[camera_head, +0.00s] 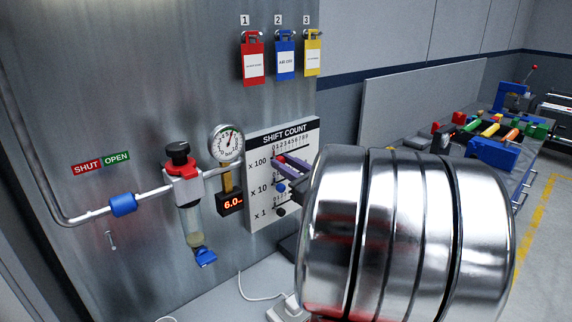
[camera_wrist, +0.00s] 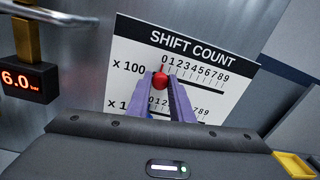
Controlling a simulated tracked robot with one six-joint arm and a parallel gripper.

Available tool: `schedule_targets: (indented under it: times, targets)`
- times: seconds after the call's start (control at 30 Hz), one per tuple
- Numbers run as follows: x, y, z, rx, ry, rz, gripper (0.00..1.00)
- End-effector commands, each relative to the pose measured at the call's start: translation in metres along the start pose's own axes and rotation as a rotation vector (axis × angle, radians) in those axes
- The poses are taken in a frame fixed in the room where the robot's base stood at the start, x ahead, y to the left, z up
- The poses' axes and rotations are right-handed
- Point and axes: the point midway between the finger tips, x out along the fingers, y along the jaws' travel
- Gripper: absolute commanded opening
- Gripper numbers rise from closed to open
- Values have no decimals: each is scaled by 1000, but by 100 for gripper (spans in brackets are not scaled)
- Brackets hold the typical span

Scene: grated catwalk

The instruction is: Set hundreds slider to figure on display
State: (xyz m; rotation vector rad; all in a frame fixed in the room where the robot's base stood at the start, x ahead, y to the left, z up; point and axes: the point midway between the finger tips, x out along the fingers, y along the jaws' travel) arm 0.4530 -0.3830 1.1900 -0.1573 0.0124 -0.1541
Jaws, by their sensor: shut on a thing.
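The SHIFT COUNT panel (camera_head: 254,142) is a white board with a black header and rows marked x 100, x 10 and x 1. The red knob (camera_wrist: 160,80) of the x 100 slider is at the left end of its row, near the 0. My gripper (camera_wrist: 166,84) is shut on this knob with its two purple fingers. In the head view my gripper (camera_head: 290,165) reaches the panel from the right and hides part of the rows. A small black display (camera_wrist: 22,83) left of the panel reads 6.0 bar in orange; it also shows in the head view (camera_head: 231,202).
A blue knob (camera_head: 281,188) and a black knob (camera_head: 281,212) sit on the lower rows, close under my fingers. A round gauge (camera_head: 227,144) and a pipe with a filter (camera_head: 186,180) are to the left. Red, blue and yellow tags hang above.

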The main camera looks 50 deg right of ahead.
Motion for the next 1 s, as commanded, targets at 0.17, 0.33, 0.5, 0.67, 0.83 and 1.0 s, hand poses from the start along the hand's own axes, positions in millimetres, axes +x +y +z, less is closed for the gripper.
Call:
schedule_targets:
  times: [0.17, 0.33, 0.5, 0.67, 0.83, 1.0]
  targets:
    - [0, 0, 0, 0, 0, 0, 0]
    - [0, 0, 0, 0, 0, 0, 0]
    - [0, -1, 0, 0, 0, 0, 0]
    - [1, -12, -2, -1, 0, -1, 0]
    - [2, -38, -6, 0, -1, -2, 0]
    - [4, -66, -10, 0, -1, -2, 0]
